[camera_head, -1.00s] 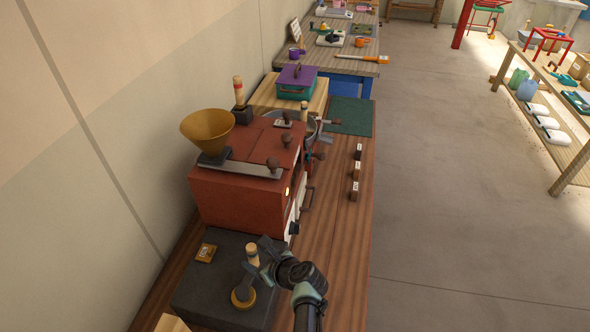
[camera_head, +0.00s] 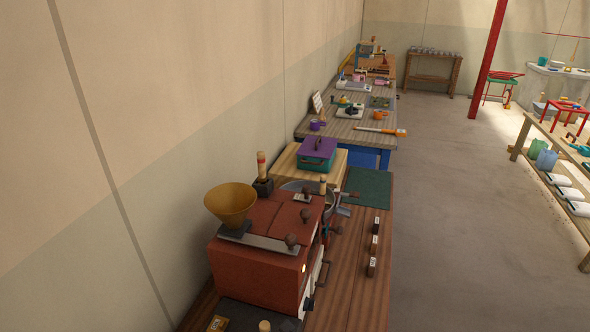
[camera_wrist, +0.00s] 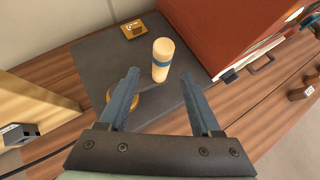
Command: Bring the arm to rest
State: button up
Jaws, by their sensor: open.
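My gripper (camera_wrist: 160,105) shows in the wrist view with its two fingers apart and nothing held between them. Beyond the fingertips stands an upright tool with a pale wooden handle (camera_wrist: 162,58) and a blue band. Its round brass base (camera_wrist: 124,98) is partly hidden behind the left finger. The tool rests on a dark grey mat (camera_wrist: 105,55). I cannot tell whether a finger touches it. In the head view only the top of the wooden handle (camera_head: 265,326) shows at the bottom edge, and my gripper is out of that view.
A red roaster (camera_head: 262,262) with a brass funnel (camera_head: 230,203) stands behind the mat, close to the wall. Small dark labelled blocks (camera_head: 374,245) stand along the wooden bench's right side. A purple-lidded box (camera_head: 318,153) is farther back. Open floor (camera_head: 440,230) lies to the right.

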jog(key=w+d+r+n+t+h+b, duration=0.1)
jog(key=w+d+r+n+t, duration=0.2)
jog(key=r, duration=0.5)
jog(key=w+r+n+t+h+b, duration=0.1)
jog(key=w+r+n+b, duration=0.1)
jog(key=w+r+n, duration=0.45)
jog(key=w+d+r+n+t+h+b, duration=0.1)
jog(key=d+r+n+t, duration=0.1)
jog(key=r, duration=0.7)
jog(key=s+r+n+t+h+b, duration=0.15)
jog(key=r+n, duration=0.25)
jog(key=r, duration=0.5)
jog(key=s+r+n+t+y+b, duration=0.1)
jog(key=s+r+n+t, duration=0.15)
jog(key=r, duration=0.75)
jog(key=s+a+r+n+t+h+b, duration=0.2)
jog(key=s+r+n+t, duration=0.7)
jog(key=s+r, duration=1.4)
jog(key=shift+s+a+n+b, duration=0.3)
jog(key=shift+s+a+n, duration=0.15)
jog(key=shift+s+n, duration=0.35)
jog(key=shift+w+h, duration=0.2)
jog(key=shift+h, duration=0.05)
